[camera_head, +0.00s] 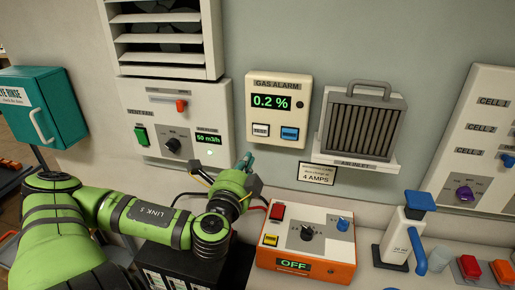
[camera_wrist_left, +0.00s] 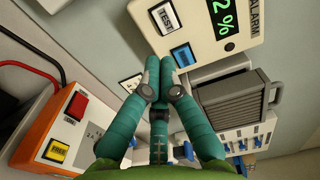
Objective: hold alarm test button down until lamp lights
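The gas alarm (camera_head: 278,88) is a cream box on the wall with a green display reading 0.2 %. Its white TEST button (camera_head: 261,130) is at the lower left, beside a blue button (camera_head: 289,133). A small dark round spot (camera_head: 299,104) sits right of the display; I cannot tell if it is the lamp. My left gripper (camera_head: 247,160) is below and left of the alarm, apart from it. In the left wrist view its teal fingers (camera_wrist_left: 160,66) are together and empty, with the TEST button (camera_wrist_left: 165,18) beyond their tips. My right gripper is not in view.
A vent fan panel (camera_head: 178,115) is left of the alarm and an air inlet grille (camera_head: 358,125) is right. An orange charger box (camera_head: 307,240) showing OFF stands below, with red cables. A blue-and-white tool (camera_head: 403,235) stands farther right.

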